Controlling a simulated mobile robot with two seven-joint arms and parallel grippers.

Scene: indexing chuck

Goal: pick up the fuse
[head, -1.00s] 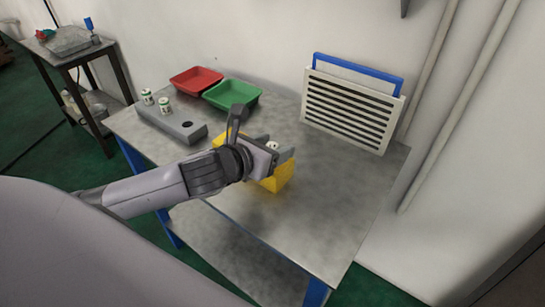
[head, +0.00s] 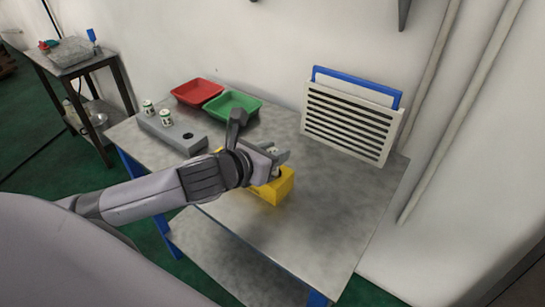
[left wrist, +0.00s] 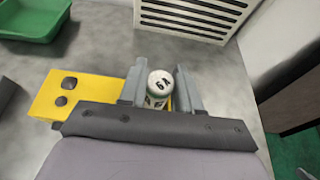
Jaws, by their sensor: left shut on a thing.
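The fuse is a small white and green can-like cylinder (left wrist: 159,84) with dark marks on its top. My left gripper (head: 272,155) is shut on it, with one finger on each side of it in the left wrist view. The fuse is above a yellow block (head: 276,190) with holes in its top, which also shows in the left wrist view (left wrist: 98,92). A dark hole shows at the block's right end in the head view. The fuse's lower end is hidden, so its clearance from the block cannot be told. My right gripper is not in view.
A grey block (head: 165,137) holds two similar white and green cylinders and has one empty hole. A red tray (head: 197,92) and a green tray (head: 232,105) stand at the back. A louvred panel (head: 350,118) leans on the wall. The table's right side is clear.

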